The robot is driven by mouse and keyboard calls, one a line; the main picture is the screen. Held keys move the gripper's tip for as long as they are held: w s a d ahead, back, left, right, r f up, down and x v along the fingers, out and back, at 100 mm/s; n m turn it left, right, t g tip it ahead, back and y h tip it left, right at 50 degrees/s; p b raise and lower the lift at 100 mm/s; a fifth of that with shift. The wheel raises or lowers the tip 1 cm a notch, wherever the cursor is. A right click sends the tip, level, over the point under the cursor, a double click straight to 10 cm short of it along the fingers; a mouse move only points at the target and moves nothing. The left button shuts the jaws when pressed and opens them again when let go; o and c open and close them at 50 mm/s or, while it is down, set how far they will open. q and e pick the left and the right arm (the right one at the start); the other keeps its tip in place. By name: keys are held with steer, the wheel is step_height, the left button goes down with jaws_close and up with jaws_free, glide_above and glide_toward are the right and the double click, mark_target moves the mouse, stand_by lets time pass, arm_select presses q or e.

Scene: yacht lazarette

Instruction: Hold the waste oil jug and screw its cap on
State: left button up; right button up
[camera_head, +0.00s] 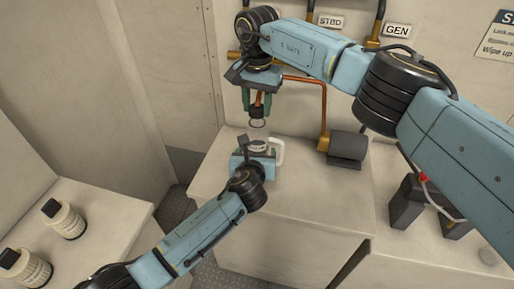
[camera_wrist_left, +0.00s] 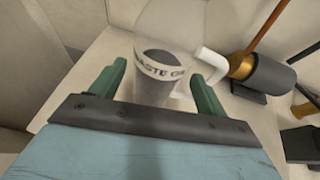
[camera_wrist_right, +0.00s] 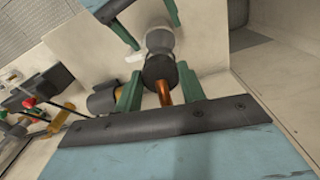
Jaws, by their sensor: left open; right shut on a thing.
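The waste oil jug (camera_head: 256,146) stands on the pale bench top. It is translucent, with a grey lower part, a "WASTE OIL" band and a white handle. My left gripper (camera_head: 258,160) is open, with its green fingers on either side of the jug (camera_wrist_left: 160,75) in the left wrist view; contact is not clear. My right gripper (camera_head: 257,108) is above the jug, fingers pointing down, shut on the dark cap (camera_wrist_right: 158,70). A copper-coloured part shows between its fingers.
A dark cylinder (camera_head: 348,147) with a brass end lies on the bench to the right, near a copper pipe (camera_head: 324,105). Black boxes (camera_head: 407,203) stand further right. The bench front is clear.

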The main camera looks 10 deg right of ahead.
arm_select(q)
steer(key=shift+x, duration=1.95)
steer(key=c, duration=1.4)
steer(key=shift+o, duration=0.2)
